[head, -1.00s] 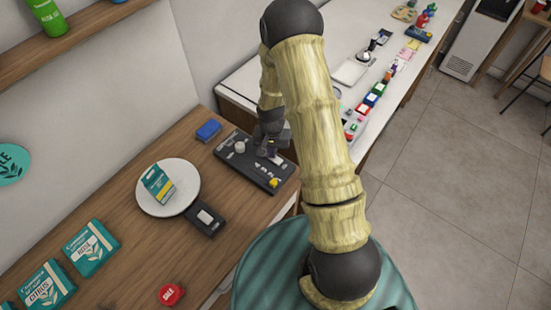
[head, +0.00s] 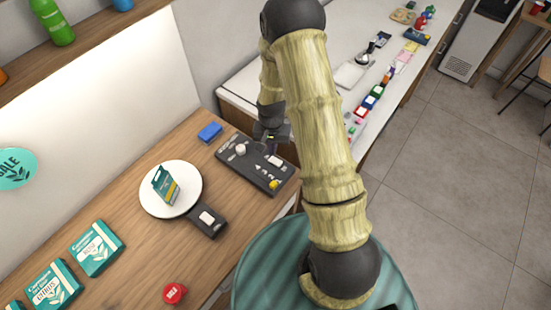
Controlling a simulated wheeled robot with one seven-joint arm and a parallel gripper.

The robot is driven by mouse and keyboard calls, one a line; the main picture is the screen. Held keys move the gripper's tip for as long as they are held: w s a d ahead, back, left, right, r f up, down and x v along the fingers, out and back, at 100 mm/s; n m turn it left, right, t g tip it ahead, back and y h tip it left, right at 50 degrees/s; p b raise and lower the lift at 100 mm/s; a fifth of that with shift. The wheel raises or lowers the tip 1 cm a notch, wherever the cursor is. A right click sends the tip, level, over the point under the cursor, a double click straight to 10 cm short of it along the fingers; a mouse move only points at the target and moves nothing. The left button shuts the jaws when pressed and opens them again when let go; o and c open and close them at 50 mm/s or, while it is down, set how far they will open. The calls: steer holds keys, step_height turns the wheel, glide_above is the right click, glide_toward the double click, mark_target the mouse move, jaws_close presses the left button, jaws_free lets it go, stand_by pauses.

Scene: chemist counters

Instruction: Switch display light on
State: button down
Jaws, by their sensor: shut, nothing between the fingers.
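A dark control panel (head: 238,169) lies on the wooden counter. It carries a round pale knob (head: 240,150), a white rocker-like switch (head: 274,161), several small toggles and a yellow button (head: 274,184). My gripper (head: 268,147) is shut and empty over the panel's far right side, and I cannot tell whether it touches it. The wall under the shelf is brightly lit; the lamp itself is hidden.
A blue block (head: 210,132) lies near the panel. Several teal boxes, one of them (head: 97,247) nearest the plate, and a red round button (head: 174,293) are on the counter. A white counter with many small items runs along the back right. The shelf (head: 88,38) holds a green bottle (head: 52,22).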

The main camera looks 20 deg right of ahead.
steer(key=shift+r+p, duration=0.8)
steer(key=shift+r, duration=0.55)
step_height(320, 180, up, 12)
steer(key=n+t+b, duration=0.1)
steer(key=n+b, duration=0.1)
glide_above(272, 159)
steer(key=s, duration=0.6)
steer(key=s+r+n+t+b, duration=0.1)
steer(key=s+r+n, duration=0.1)
steer(key=s+r, duration=0.4)
steer(key=shift+s+n+t, duration=0.3)
steer(key=shift+s+n, duration=0.1)
steer(key=shift+s, duration=0.85)
steer(key=shift+d, duration=0.1)
